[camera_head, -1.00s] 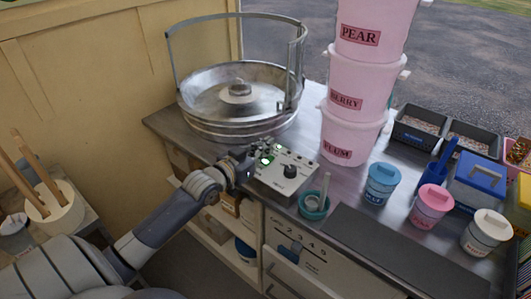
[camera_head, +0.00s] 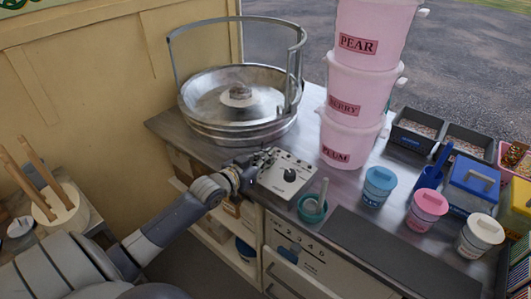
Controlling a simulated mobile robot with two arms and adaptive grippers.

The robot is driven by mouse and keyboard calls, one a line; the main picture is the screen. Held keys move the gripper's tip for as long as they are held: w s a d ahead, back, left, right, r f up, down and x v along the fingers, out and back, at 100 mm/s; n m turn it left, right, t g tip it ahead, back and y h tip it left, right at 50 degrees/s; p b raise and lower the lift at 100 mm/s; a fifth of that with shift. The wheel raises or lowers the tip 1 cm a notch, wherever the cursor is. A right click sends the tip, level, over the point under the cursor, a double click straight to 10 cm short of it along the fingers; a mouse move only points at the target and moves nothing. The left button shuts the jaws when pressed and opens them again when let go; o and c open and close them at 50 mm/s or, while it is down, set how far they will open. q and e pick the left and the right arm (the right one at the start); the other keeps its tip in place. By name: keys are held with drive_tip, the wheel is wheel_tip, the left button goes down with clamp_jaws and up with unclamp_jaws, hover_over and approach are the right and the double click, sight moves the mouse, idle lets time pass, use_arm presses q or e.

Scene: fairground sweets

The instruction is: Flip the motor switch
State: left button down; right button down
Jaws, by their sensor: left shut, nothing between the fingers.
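The grey control box (camera_head: 287,181) sits on the steel counter in front of the metal bowl machine. It has a black round knob (camera_head: 289,175) and a row of small switches or lights along its back edge. My left gripper (camera_head: 268,156) is shut and empty, at the box's back left corner. It covers that corner, so any switch under its fingertips is hidden, and I cannot tell whether they touch one. My right gripper is not in view.
The bowl machine (camera_head: 238,108) with its metal guard stands behind. Pink stacked tubs (camera_head: 353,95) rise to the right. A teal pot (camera_head: 312,208) with a stick stands close to the box's right.

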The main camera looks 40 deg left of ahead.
use_arm(q)
drive_tip(key=shift+w+r+p, duration=0.1)
drive_tip(key=shift+r+p, duration=0.35)
drive_tip(key=shift+p, duration=0.15)
wheel_tip(320, 180, up, 4)
drive_tip(key=p, duration=0.3)
drive_tip(key=shift+w+f, duration=0.15)
drive_tip(key=shift+f, duration=0.05)
drive_tip(key=shift+s+f+b, duration=0.3)
drive_tip(key=shift+s, duration=0.5)
drive_tip(key=r+b+v, duration=0.1)
drive_tip(key=v, duration=0.7)
drive_tip(key=shift+r, duration=0.4)
drive_tip(key=shift+a, duration=0.1)
